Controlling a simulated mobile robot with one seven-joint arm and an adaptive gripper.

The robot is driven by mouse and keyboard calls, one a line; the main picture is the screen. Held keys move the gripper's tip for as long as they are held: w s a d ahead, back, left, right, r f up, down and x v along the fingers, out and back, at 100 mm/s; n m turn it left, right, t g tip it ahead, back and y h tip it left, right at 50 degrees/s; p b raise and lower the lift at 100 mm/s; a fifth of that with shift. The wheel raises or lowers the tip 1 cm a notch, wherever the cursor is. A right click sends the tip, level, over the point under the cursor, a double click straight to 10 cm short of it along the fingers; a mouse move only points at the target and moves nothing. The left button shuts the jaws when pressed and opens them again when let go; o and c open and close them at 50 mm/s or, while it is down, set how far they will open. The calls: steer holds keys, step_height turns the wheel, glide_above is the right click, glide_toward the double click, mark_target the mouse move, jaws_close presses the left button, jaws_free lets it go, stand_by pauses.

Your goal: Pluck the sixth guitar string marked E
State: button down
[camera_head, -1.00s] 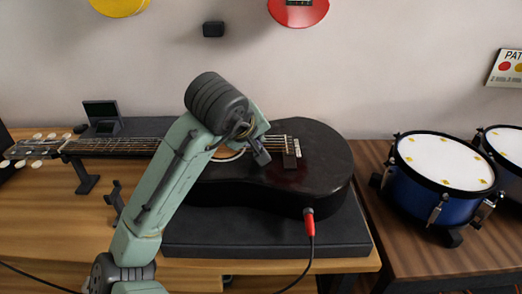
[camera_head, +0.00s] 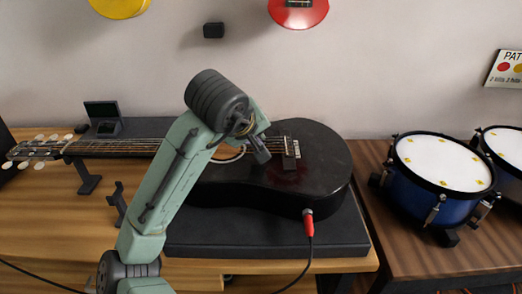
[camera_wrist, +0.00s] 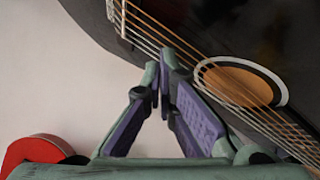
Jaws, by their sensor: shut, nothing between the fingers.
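The black acoustic guitar (camera_head: 320,175) lies flat on a dark stand, its neck pointing left in the head view. Its strings (camera_wrist: 210,75) run diagonally past the round sound hole (camera_wrist: 243,86) in the wrist view. My gripper (camera_wrist: 163,62) is shut and empty, its purple fingertips together beside the outermost string on the sound hole's left. I cannot tell whether the tips touch that string. In the head view my gripper (camera_head: 263,155) is over the guitar body, between sound hole and bridge (camera_head: 290,155). My arm hides part of the strings. No E mark is readable.
A red plug with a black cable (camera_head: 308,222) sticks out of the guitar's front edge. Blue drums (camera_head: 437,190) stand on the right table. A small black device (camera_head: 103,115) is behind the neck. A red object (camera_wrist: 35,152) shows at lower left in the wrist view.

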steer(key=shift+r+p, duration=2.35)
steer(key=shift+r, duration=0.15)
